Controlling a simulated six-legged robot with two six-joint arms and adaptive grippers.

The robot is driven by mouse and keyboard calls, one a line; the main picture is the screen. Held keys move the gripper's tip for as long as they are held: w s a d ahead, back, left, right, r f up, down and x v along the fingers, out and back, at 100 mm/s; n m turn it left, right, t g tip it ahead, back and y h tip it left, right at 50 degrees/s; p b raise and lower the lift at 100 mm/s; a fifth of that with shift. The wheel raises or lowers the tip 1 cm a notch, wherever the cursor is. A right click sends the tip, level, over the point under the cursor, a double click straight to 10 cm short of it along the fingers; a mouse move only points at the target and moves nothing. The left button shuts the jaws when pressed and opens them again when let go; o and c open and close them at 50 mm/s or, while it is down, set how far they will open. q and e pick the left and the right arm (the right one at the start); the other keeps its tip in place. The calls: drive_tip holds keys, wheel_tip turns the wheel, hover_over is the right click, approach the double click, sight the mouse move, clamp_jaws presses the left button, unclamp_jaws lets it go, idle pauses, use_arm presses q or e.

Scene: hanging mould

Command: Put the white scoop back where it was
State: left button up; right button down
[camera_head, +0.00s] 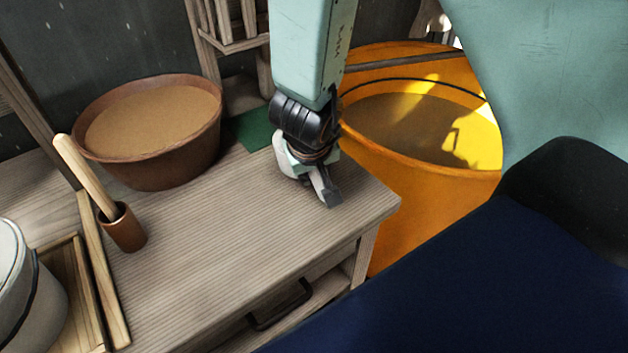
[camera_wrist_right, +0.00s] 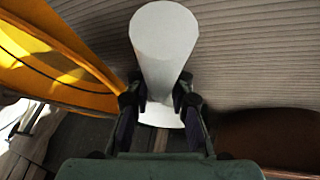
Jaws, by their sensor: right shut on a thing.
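My right gripper (camera_head: 322,188) points down over the back right corner of the wooden table (camera_head: 225,235). In the right wrist view its two fingers (camera_wrist_right: 160,108) are shut on the white scoop (camera_wrist_right: 165,45), which shows as a smooth white cylinder between them. Its far end reaches toward the ribbed table top. In the head view the scoop is mostly hidden by the gripper, and I cannot tell whether it touches the table. A green mat (camera_head: 250,128) lies just left of and behind the gripper. My left gripper is not in view.
A brown bowl (camera_head: 165,165) of tan material stands at the back left. A yellow barrel (camera_head: 400,190) stands right of the table. A brown cup (camera_head: 122,230) with a wooden pestle, a wooden tray (camera_head: 90,265) and a pale bucket (camera_head: 30,290) are at left. The table's middle is clear.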

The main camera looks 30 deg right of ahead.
drive_tip(key=shift+f, duration=0.35)
drive_tip(key=shift+a+r, duration=0.1)
drive_tip(key=shift+r, duration=0.05)
drive_tip(key=shift+s, duration=0.1)
drive_tip(key=shift+f, duration=0.25)
drive_tip(key=c, duration=1.2)
unclamp_jaws()
drive_tip(key=shift+r, duration=0.1)
